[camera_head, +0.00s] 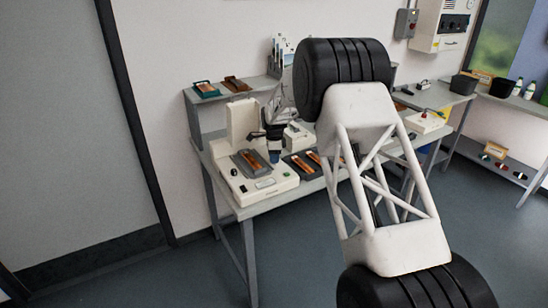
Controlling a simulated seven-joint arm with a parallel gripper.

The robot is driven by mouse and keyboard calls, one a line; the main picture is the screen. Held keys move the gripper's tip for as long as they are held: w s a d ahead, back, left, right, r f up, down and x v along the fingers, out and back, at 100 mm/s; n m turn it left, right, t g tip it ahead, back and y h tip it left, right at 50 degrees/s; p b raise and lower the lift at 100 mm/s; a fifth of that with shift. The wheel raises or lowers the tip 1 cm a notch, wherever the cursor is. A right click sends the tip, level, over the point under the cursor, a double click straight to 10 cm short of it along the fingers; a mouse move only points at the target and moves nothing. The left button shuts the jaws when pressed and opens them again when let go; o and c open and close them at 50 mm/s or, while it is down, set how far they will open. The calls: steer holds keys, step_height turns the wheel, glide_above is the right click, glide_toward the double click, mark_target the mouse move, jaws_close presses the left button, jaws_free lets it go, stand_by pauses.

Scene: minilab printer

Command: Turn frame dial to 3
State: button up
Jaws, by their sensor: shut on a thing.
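The minilab printer (285,184) is a cream machine on the grey table, with a flat base and an upright housing (241,120) at its back left. My gripper (254,135) is small and dark in this view, beside the right side of the upright housing. It is shut on a small part there, which looks to be the frame dial. The dial's face, its numbers and its setting are hidden or too small to read. A dark film holder with an orange strip (250,160) lies on the printer's base. A dark knob (234,172) sits at the base's left edge.
Dark trays with orange strips (300,165) lie right of the printer. A raised shelf (256,84) behind it holds a green tray (206,89) and a brown one (236,84). My arm covers the table's middle. Floor at the front left is clear.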

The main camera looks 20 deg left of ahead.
steer(key=o, duration=0.9)
steer(key=shift+f+n, duration=0.1)
steer(key=shift+n, duration=0.4)
steer(key=shift+n, duration=2.9)
steer(key=shift+r, duration=0.45)
steer(key=r, duration=0.7)
steer(key=shift+d+r, duration=0.2)
steer(key=shift+r, duration=0.1)
steer(key=shift+s+d+r+n+t, duration=0.1)
steer(key=shift+s+d+r+n, duration=0.25)
steer(key=shift+s+d+r, duration=1.9)
steer(key=shift+s+d+r+n+t, duration=0.1)
steer(key=shift+s+d+r+n, duration=0.2)
steer(key=shift+s+d+r, duration=1.95)
steer(key=shift+s+d+r+n+t, duration=0.1)
steer(key=shift+s+d+r+n, duration=0.6)
steer(key=shift+d+r, duration=2.65)
steer(key=shift+s+d+f+m, duration=0.35)
steer(key=shift+s+d+f, duration=0.05)
steer(key=shift+d+f, duration=0.25)
